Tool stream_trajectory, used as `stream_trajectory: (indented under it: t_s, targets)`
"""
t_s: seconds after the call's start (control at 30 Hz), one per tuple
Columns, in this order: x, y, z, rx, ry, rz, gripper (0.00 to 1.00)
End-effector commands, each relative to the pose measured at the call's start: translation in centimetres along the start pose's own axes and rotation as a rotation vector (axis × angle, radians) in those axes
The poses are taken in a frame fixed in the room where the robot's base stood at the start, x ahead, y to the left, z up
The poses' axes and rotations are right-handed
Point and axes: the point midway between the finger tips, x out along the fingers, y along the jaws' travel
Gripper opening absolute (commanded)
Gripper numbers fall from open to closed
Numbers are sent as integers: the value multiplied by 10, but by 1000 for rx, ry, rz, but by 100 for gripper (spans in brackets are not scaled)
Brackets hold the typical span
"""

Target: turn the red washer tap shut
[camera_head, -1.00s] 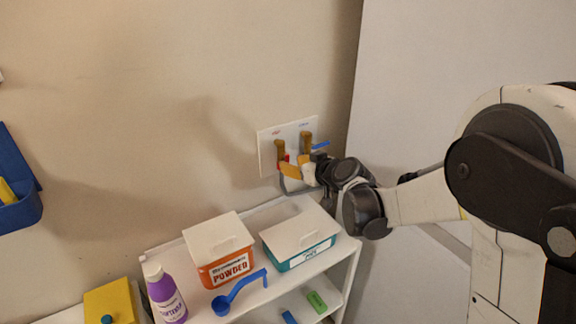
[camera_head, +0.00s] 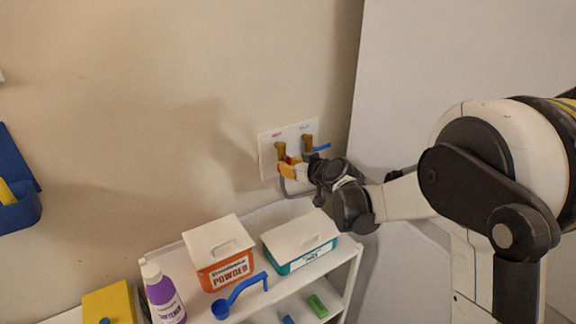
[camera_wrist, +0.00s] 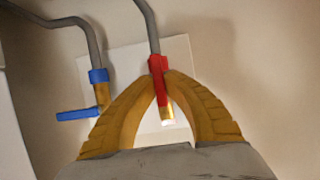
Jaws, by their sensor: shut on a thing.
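The red washer tap (camera_wrist: 157,64) is on a white wall plate (camera_head: 266,160); in the wrist view its red lever runs in line with the brass body. My gripper (camera_wrist: 164,78) has its yellow fingertips closed around the red lever. In the head view, my gripper (camera_head: 288,168) is at the left tap, below the red label, and hides most of its red part. The brass outlet shows between the fingers in the wrist view.
The blue tap (camera_wrist: 98,76) is close beside my gripper, its lever (camera_wrist: 77,114) sticking out sideways. Grey hoses (camera_wrist: 90,35) run from both taps. Below stand a white shelf (camera_head: 345,262), an orange powder box (camera_head: 226,270), a teal box (camera_head: 300,258), a blue scoop (camera_head: 236,297) and a purple bottle (camera_head: 165,298).

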Motion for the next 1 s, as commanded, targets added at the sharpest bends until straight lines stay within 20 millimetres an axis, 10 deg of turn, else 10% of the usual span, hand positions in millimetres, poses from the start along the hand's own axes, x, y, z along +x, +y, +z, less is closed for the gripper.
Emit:
stream_trajectory:
  t_s: [1.0]
  targets:
    - [-1,-12,-3,637,1,-263,0]
